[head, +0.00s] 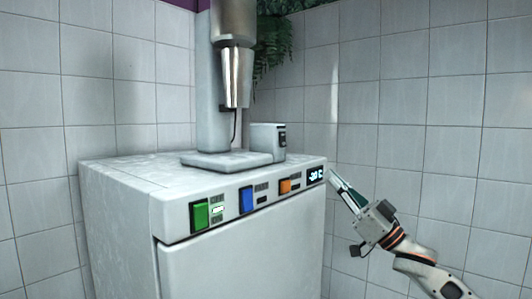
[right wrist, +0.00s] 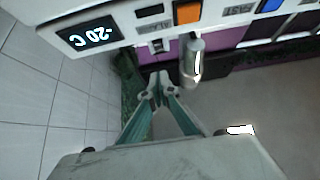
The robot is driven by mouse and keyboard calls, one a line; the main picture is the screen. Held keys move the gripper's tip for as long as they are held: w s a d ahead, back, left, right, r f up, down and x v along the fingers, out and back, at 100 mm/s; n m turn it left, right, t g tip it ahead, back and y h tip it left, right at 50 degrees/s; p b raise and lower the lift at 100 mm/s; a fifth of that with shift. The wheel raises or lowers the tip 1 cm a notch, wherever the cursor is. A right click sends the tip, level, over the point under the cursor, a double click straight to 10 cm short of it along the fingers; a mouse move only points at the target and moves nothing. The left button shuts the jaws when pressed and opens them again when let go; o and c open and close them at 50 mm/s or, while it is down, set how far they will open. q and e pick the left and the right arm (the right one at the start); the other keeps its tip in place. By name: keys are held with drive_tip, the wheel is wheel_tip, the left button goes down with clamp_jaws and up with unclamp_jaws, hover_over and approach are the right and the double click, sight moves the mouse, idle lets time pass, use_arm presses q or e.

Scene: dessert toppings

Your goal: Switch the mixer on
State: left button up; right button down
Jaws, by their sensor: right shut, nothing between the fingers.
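The mixer (head: 214,100) stands on top of a white freezer cabinet (head: 240,256), with a metal cup (head: 236,76) hanging under its head. A small box (head: 264,142) at the right of its base carries a dark switch (head: 282,136); I cannot tell its setting. My right gripper (head: 332,175) is shut and empty, just right of the cabinet's front corner and lower than the switch. In the right wrist view, turned over, the shut fingertips (right wrist: 158,84) are apart from the metal cup (right wrist: 194,62) and the small box (right wrist: 157,46). My left gripper is not in view.
The cabinet's front panel has a green switch (head: 200,214), a blue switch (head: 247,200), an orange switch (head: 285,187) and a -20 C display (head: 315,175) close to my right fingertips. A plant (head: 272,45) hangs behind the mixer. The space above the cabinet's right side is clear.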

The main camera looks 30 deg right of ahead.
sight(284, 141)
drive_tip(key=shift+r, duration=0.25)
drive_tip(key=x, duration=0.4)
drive_tip(key=w+f+p+x, duration=0.1)
drive_tip(key=x, duration=0.3)
drive_tip(key=f+p+x, duration=0.1)
drive_tip(key=x, duration=0.3)
drive_tip(key=shift+w+a+r, duration=0.2)
drive_tip(key=shift+w+a, duration=0.15)
drive_tip(key=shift+a, duration=0.05)
drive_tip(key=shift+w+a+f, duration=0.1)
drive_tip(key=shift+w+a, duration=0.05)
drive_tip(key=shift+w, duration=0.1)
